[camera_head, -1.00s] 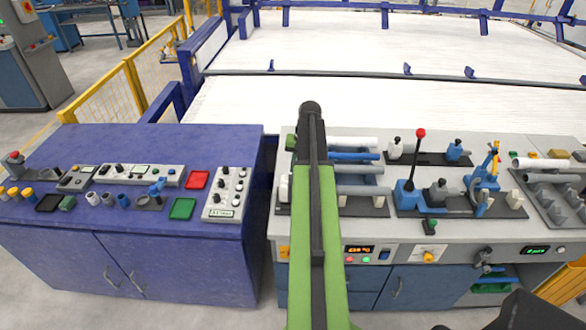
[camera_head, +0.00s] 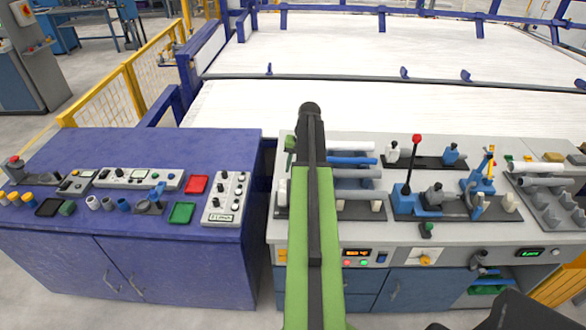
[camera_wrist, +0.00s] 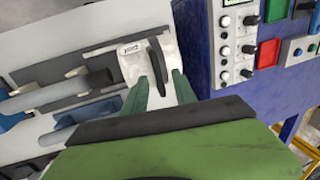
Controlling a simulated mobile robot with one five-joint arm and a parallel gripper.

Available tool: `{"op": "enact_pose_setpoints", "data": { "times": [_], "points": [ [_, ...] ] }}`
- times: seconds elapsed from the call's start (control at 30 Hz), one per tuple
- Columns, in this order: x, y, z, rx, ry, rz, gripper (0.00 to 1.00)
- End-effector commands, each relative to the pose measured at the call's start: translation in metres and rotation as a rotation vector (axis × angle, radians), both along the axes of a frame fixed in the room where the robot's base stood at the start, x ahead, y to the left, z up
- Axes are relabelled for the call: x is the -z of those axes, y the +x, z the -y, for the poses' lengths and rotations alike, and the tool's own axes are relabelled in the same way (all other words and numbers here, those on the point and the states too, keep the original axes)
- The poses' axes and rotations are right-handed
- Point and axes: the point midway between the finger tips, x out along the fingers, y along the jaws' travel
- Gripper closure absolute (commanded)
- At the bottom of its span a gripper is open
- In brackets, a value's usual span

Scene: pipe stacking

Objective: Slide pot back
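A pale slide-pot-like block (camera_wrist: 145,50) with a small printed label and a dark upright slider piece (camera_wrist: 158,62) shows at the top centre of the wrist view. My gripper (camera_wrist: 160,78) has two green fingers, spread apart, on either side of the dark piece and over the pale block. I see nothing clamped between them; contact with the block cannot be told. In the head view my green and black arm reaches over the left end of the grey bench (camera_head: 400,235), hiding most of this spot.
Grey and blue pipes (camera_head: 352,160) lie on a rack right of my arm. A lever with a red knob (camera_head: 416,138) and blue fixtures stand further right. A blue cabinet (camera_head: 120,220) with a control panel (camera_head: 227,198) is to the left, across a narrow gap.

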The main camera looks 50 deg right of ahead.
Motion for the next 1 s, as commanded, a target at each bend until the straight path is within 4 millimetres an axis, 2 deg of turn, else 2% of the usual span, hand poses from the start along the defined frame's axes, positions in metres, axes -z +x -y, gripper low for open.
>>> {"op": "enact_pose_setpoints", "data": {
  "times": [0.03, 0.6, 0.73, 1.0],
  "points": [
    [-0.018, -0.002, 0.001, 0.001, 0.000, 0.000, 0.67],
    [-0.142, -0.022, 0.016, -0.001, 0.003, 0.001, 0.67],
    [-0.153, -0.025, 0.018, -0.001, 0.003, 0.001, 0.67],
    [-0.150, -0.025, 0.018, -0.002, 0.003, 0.001, 0.67]
  ]
}}
